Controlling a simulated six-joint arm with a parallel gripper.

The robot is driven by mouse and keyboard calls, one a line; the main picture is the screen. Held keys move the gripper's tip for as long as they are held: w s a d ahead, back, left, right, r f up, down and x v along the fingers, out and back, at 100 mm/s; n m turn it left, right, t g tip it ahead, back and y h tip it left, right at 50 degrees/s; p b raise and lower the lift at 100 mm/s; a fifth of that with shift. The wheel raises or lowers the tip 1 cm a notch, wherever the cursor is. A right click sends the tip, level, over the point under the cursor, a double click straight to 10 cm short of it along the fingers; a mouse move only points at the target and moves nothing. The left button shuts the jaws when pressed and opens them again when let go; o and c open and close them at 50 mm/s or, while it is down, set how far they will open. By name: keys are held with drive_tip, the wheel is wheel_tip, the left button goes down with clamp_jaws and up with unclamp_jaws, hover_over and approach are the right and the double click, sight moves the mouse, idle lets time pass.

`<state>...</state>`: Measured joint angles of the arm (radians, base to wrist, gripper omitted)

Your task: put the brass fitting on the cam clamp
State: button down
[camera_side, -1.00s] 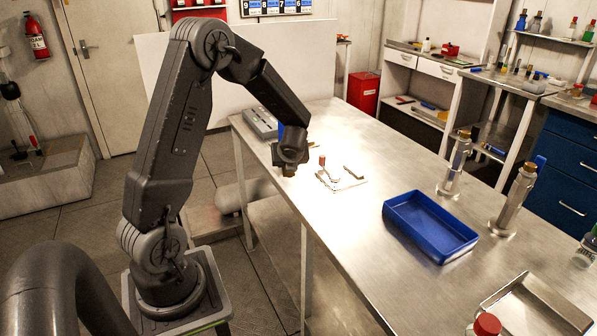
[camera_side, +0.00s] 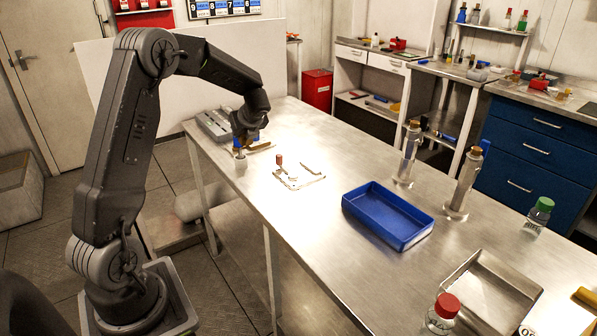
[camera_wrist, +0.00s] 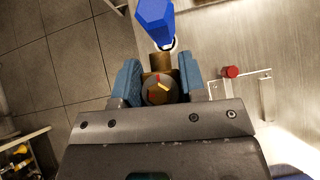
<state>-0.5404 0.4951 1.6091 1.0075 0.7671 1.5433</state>
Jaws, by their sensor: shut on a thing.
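My gripper (camera_side: 242,140) is over the table's left edge in the side view.
A blue tray (camera_side: 390,216), two metal cylinders (camera_side: 409,155) and a metal pan (camera_side: 490,290) are to the right. Bare table lies between clamp and tray.

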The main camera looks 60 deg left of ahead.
drive_tip(key=w, duration=0.4)
drive_tip(key=n, duration=0.1)
hover_over(300, 170)
drive_tip(key=shift+g, duration=0.4)
wheel_tip(300, 170, down, 7)
drive_tip(key=shift+f, duration=2.15)
drive_tip(key=shift+f, duration=0.1)
drive_tip(key=c, duration=0.7)
unclamp_jaws()
drive_tip(key=shift+f, duration=0.1)
